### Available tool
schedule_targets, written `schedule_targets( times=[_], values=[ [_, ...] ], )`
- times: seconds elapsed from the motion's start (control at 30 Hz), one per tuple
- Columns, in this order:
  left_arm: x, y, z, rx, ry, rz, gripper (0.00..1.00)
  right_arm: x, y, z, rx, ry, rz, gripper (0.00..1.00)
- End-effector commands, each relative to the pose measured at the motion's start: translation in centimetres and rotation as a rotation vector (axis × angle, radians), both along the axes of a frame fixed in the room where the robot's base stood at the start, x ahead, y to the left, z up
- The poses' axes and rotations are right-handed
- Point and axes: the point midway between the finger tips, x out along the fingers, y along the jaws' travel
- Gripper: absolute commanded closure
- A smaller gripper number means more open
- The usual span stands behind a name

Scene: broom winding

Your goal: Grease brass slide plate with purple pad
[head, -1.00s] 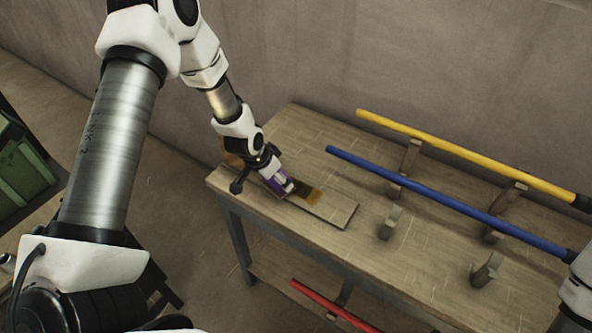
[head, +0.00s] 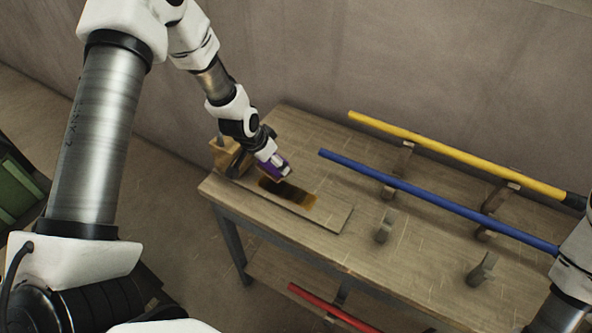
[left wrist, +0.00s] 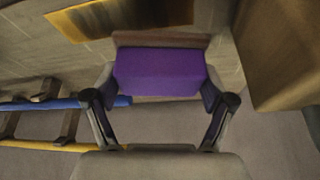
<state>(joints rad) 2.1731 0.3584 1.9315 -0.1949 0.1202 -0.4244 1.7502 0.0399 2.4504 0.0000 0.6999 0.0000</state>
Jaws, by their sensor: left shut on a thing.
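A purple pad (head: 273,165) is held in my left gripper (head: 279,163) over the left end of the table. In the left wrist view the purple pad (left wrist: 160,71) sits between the two fingers, with a brown strip along its far edge. The brass slide plate (head: 297,197) is a gold-brown strip on a flat wooden board (head: 325,213), just below and in front of the pad. A dark patch lies on the plate's left part; I cannot tell if it is shadow or grease. The pad looks raised clear of the plate. My right gripper is not in view.
A blue pole (head: 430,198) and a yellow pole (head: 450,152) rest on wooden brackets on the table's right side. A red pole (head: 330,307) lies on the lower shelf. A wooden block (head: 222,150) stands at the table's left end. The wall is close behind.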

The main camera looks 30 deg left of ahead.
Motion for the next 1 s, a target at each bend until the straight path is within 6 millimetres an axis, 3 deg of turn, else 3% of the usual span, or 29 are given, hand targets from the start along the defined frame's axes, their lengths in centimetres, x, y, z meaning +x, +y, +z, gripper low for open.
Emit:
schedule_targets(
  times=[0.4, 1.0],
  values=[
    [0.3, -0.4, 3.7, 0.001, 0.000, 0.004, 0.50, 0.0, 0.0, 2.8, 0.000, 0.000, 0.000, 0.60],
    [0.4, -0.5, 3.8, 0.000, 0.000, 0.004, 0.50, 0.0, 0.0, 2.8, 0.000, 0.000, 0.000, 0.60]
  ],
)
